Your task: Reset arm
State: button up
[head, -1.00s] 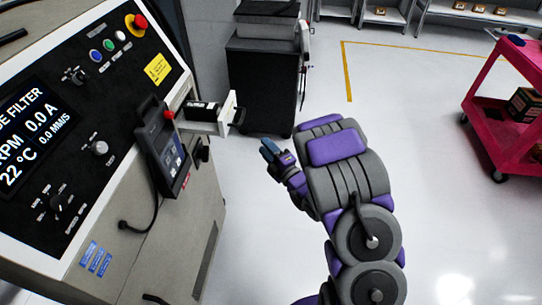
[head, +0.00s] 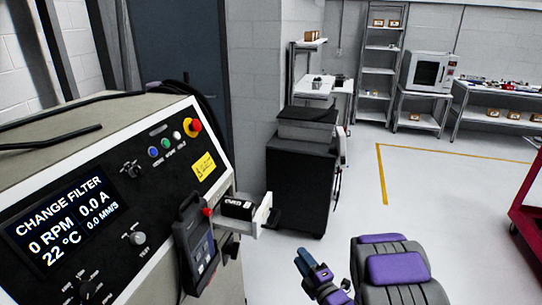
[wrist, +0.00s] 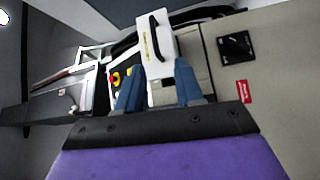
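My arm, grey and purple, shows at the bottom of the head view. My gripper (head: 312,270) has blue fingers and is in free air, right of and nearer than the machine's pulled-out drawer (head: 262,212). In the wrist view the two fingers of my gripper (wrist: 159,88) stand apart with nothing held between them. The drawer's white front with a black handle (wrist: 153,38) shows beyond them. A black box (head: 237,208) with white lettering sits in the drawer.
The machine's control panel (head: 120,200) reads CHANGE FILTER and 0 RPM. A handheld pendant (head: 196,248) hangs on its side. A black cabinet (head: 300,185) stands behind the drawer. A red cart (head: 528,205) is at the right edge. Floor between is clear.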

jog(key=d+r+m+g+h, duration=0.1)
jog(key=d+m+g+h, duration=0.4)
jog(key=d+h, duration=0.1)
jog(key=s+d+r+m+g+h, duration=0.3)
jog(key=s+r+m+g+h, duration=0.15)
jog(key=s+m, duration=0.4)
jog(key=s+a+r+m+g+y, duration=0.1)
jog(key=s+a+r+m+g, duration=0.1)
jog(key=s, duration=0.9)
jog(key=s+a+r+m+g, duration=0.3)
jog(key=s+g, duration=0.1)
jog(key=s, duration=0.7)
jog(key=s+a+r+m+g+y, duration=0.1)
jog(key=s+a+r+m+g, duration=0.1)
jog(key=s, duration=0.9)
jog(key=shift+s+a+r+m+g+y, duration=0.15)
jog(key=shift+a+r+m+g+y, duration=0.25)
jog(key=shift+a+g, duration=0.35)
